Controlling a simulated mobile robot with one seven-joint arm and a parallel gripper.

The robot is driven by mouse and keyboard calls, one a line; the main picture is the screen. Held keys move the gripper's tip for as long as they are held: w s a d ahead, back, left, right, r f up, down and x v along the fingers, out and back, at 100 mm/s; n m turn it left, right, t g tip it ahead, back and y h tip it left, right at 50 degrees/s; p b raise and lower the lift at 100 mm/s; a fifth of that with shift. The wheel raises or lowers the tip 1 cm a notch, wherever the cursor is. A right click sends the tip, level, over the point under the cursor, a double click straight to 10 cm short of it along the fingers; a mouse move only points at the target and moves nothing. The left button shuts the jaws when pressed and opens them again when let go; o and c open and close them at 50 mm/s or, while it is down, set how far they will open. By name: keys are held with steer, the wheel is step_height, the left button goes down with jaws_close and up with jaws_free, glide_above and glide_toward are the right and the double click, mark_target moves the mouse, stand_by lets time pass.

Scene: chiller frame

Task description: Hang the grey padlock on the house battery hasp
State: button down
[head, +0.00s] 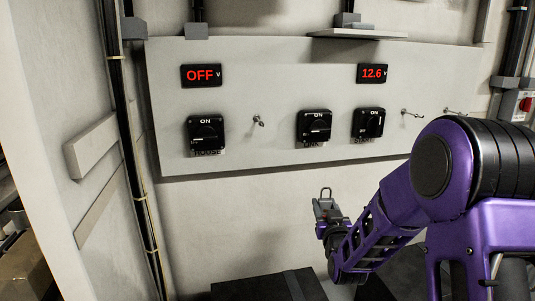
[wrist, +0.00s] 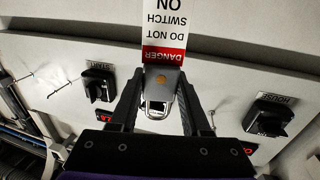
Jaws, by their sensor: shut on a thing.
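My gripper (head: 328,216) is in front of the wall, below the panel, and apart from it. It is shut on the grey padlock (wrist: 163,80), which sits between the fingertips with its shackle (head: 326,192) pointing up in the head view. A red and white danger tag (wrist: 165,35) shows at the padlock in the wrist view. The house battery switch (head: 205,131), black with a rotary handle, is at the panel's left, up and left of my gripper. It also shows at the right of the wrist view (wrist: 258,118). Its hasp is too small to make out.
The panel (head: 285,90) also carries a middle switch (head: 314,125), a start switch (head: 368,122), hooks (head: 258,122), an OFF display (head: 201,75) and a 12.6 display (head: 372,73). A dark box (head: 265,287) stands low in front. A black conduit (head: 125,130) runs down at left.

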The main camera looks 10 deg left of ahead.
steer(key=s+a+r+n+g+y+b, duration=0.1)
steer(key=s+a+r+n+y+b, duration=0.15)
steer(key=a+r, duration=1.35)
steer(key=p+x, duration=0.3)
steer(key=x, duration=0.6)
steer(key=shift+w+d+f+y+p, duration=0.15)
steer(key=shift+d+f+y+p, duration=0.1)
steer(key=shift+y+p, duration=0.2)
steer(key=shift+c, duration=1.4)
jaws_free()
